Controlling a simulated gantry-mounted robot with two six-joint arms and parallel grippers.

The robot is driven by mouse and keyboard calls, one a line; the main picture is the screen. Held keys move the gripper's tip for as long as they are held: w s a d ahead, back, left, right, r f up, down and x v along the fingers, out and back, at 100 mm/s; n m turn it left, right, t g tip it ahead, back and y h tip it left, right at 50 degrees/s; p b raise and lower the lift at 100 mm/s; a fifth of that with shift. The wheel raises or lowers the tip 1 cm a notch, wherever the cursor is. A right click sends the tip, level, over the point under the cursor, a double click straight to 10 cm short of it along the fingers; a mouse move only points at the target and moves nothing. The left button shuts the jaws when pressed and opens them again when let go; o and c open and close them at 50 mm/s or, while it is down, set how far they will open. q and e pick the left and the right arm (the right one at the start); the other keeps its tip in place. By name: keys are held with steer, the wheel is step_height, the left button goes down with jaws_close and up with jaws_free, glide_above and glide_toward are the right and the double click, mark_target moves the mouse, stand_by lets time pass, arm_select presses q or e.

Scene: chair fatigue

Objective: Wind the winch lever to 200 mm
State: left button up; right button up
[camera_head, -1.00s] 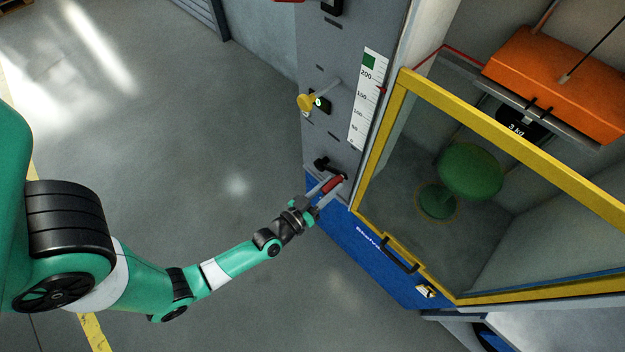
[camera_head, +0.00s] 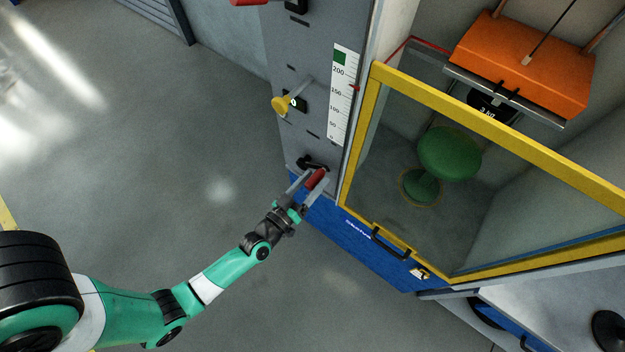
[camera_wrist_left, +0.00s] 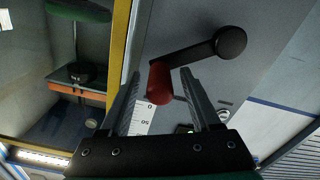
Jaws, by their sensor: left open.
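The winch lever is a black crank (camera_head: 310,162) with a red grip (camera_head: 316,179), low on the grey panel. My left gripper (camera_head: 307,184) is open, with one finger on each side of the red grip. In the left wrist view the red grip (camera_wrist_left: 159,83) sits between the spread fingers, with a gap visible at each side. The black crank arm (camera_wrist_left: 190,50) runs from it up to the right. The white scale (camera_head: 341,95) is marked 0 to 200. My right gripper is not in view.
A yellow-framed clear door (camera_head: 366,130) stands right of the panel, with a green stool (camera_head: 448,153) behind it and an orange block (camera_head: 525,65) above. A yellow knob (camera_head: 280,104) juts from the panel above the crank. The floor at left is clear.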

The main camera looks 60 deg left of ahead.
arm_select(q)
steer(key=p+v, duration=0.2)
steer(key=v, duration=0.9)
steer(key=shift+s+p, duration=0.25)
steer(key=shift+p, duration=0.1)
steer(key=shift+d+r, duration=0.1)
steer(key=shift+d, duration=0.05)
